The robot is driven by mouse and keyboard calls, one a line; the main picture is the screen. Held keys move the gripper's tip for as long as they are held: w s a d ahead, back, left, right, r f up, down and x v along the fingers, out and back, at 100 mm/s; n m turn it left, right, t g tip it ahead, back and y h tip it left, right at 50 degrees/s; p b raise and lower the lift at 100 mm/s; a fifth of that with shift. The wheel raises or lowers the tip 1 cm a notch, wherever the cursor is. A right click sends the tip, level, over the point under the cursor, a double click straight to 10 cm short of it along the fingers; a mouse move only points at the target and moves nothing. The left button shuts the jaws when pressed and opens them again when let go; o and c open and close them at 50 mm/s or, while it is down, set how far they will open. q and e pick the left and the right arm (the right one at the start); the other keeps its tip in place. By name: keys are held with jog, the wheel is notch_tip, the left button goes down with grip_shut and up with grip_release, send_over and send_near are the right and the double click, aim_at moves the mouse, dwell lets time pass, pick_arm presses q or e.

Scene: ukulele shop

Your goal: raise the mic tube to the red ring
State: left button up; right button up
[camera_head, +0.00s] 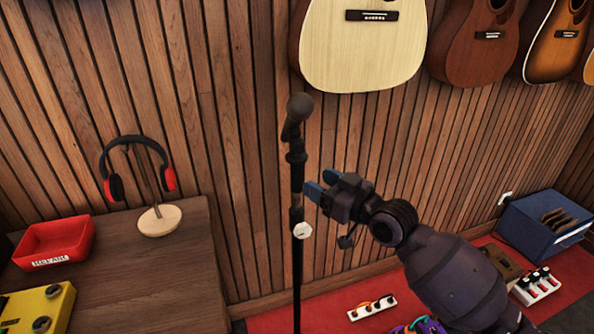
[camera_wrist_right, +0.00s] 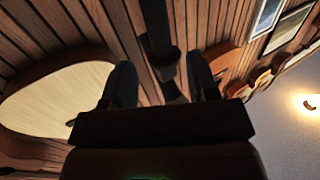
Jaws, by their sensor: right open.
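The microphone (camera_head: 297,110) sits at the top of a dark upright stand, whose thin mic tube (camera_head: 297,178) runs down from it. A round white knob (camera_head: 302,231) is on the stand lower down. My right gripper (camera_head: 314,186) is open, with its blue-tipped fingers just right of the tube, below the microphone. In the right wrist view, the tube (camera_wrist_right: 157,32) shows ahead between the two open fingers (camera_wrist_right: 163,84). I cannot tell if they touch it. I cannot make out a red ring on the tube. My left gripper is out of view.
A wooden table (camera_head: 150,270) at left holds headphones on a stand (camera_head: 158,217), a red tray (camera_head: 52,243) and a yellow pedal (camera_head: 40,308). Guitars (camera_head: 362,60) hang on the slatted wall behind. A blue crate (camera_head: 540,235) and small pedals (camera_head: 372,306) are low at right.

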aim_at(301, 173)
jog(key=x, duration=0.7)
jog(key=shift+w+a, duration=0.15)
grip_shut()
